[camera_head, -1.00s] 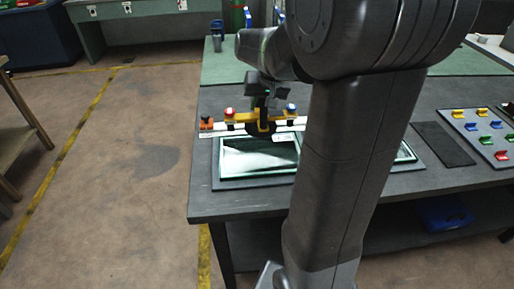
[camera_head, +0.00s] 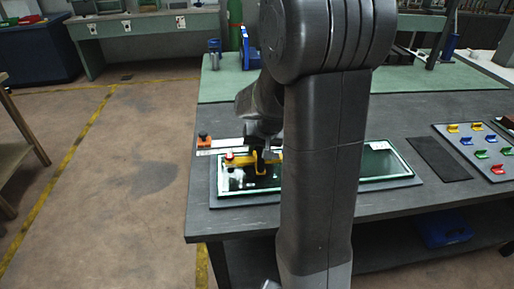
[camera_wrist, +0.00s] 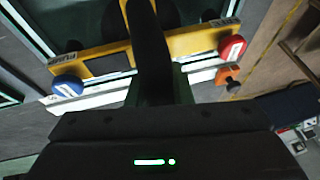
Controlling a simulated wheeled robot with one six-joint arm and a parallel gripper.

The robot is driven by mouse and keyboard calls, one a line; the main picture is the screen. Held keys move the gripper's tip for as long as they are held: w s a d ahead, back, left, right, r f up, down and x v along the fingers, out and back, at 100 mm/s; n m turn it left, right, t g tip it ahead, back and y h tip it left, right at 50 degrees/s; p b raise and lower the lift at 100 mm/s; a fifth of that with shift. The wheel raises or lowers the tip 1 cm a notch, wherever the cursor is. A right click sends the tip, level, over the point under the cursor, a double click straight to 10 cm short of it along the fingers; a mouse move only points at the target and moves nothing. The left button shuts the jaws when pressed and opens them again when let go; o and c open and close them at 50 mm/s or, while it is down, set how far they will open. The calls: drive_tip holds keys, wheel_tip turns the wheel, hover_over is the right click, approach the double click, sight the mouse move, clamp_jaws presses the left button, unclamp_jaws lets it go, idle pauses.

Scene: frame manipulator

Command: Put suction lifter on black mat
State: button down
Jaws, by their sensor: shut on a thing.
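The yellow suction lifter (camera_head: 238,159) is in my gripper (camera_head: 264,150), over the left part of the glass panel on the table. Whether its cups touch the glass cannot be told. In the wrist view the lifter (camera_wrist: 188,43) spans the picture, with a blue knob at left and a red knob at right. My gripper (camera_wrist: 152,60) is shut on its middle. The black mat (camera_head: 438,160) lies flat and bare on the table, right of the glass. My arm hides the lifter's right end in the head view.
The glass panel (camera_head: 385,162) lies on a dark board. A white rail with an orange clamp (camera_head: 204,141) lies behind it. A grey board with several coloured clips (camera_head: 480,148) lies right of the mat. A green mat (camera_head: 420,88) covers the table's back.

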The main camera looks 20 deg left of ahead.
drive_tip(key=shift+f, duration=0.15)
drive_tip(key=c, duration=1.3)
unclamp_jaws()
